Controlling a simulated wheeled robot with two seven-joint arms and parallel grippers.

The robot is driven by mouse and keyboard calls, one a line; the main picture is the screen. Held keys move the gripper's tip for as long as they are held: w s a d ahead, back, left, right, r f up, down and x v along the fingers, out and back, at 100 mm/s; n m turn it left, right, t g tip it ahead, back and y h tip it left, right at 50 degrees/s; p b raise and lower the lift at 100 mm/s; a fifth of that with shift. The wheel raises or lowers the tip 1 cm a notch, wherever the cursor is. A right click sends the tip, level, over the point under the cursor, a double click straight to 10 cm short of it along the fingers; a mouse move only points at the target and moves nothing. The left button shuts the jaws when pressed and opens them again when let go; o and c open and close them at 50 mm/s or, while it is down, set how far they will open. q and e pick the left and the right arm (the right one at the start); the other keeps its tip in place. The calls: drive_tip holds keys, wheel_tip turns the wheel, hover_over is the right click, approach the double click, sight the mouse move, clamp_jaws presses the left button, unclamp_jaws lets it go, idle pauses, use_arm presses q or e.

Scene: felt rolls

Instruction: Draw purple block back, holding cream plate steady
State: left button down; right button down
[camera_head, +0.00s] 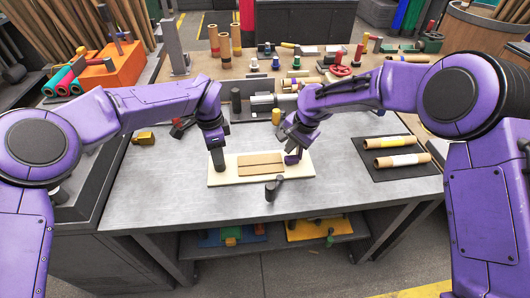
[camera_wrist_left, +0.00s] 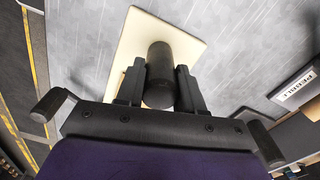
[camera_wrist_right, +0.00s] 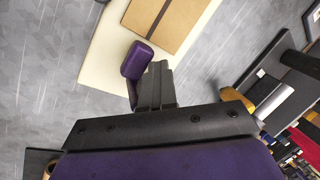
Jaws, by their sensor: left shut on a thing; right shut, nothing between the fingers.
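The cream plate (camera_head: 230,179) lies on the grey table, with a flat brown piece (camera_head: 262,164) on its middle. A black upright post (camera_wrist_left: 160,65) stands at the plate's left end. My left gripper (camera_head: 217,148) is shut on this post. The purple block (camera_head: 292,158) is at the plate's right end and also shows in the right wrist view (camera_wrist_right: 137,60). My right gripper (camera_wrist_right: 155,72) is shut and empty, its fingertips right beside the block. I cannot tell whether they touch it.
A dark cylindrical tool (camera_head: 273,189) is on the table just in front of the plate. A black mat (camera_head: 395,175) with cardboard rolls lies at the right. A yellow object (camera_head: 144,138) is at the left. Tools and rolls crowd the back; the front left is clear.

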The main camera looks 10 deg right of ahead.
drive_tip(key=shift+d, duration=0.2)
drive_tip(key=shift+a, duration=0.1)
drive_tip(key=shift+r, duration=0.15)
drive_tip(key=shift+r, duration=1.6)
drive_tip(key=r, duration=0.1)
drive_tip(key=a+r, duration=0.1)
drive_tip(key=r, duration=0.1)
drive_tip(key=shift+r, duration=0.25)
use_arm(q)
unclamp_jaws()
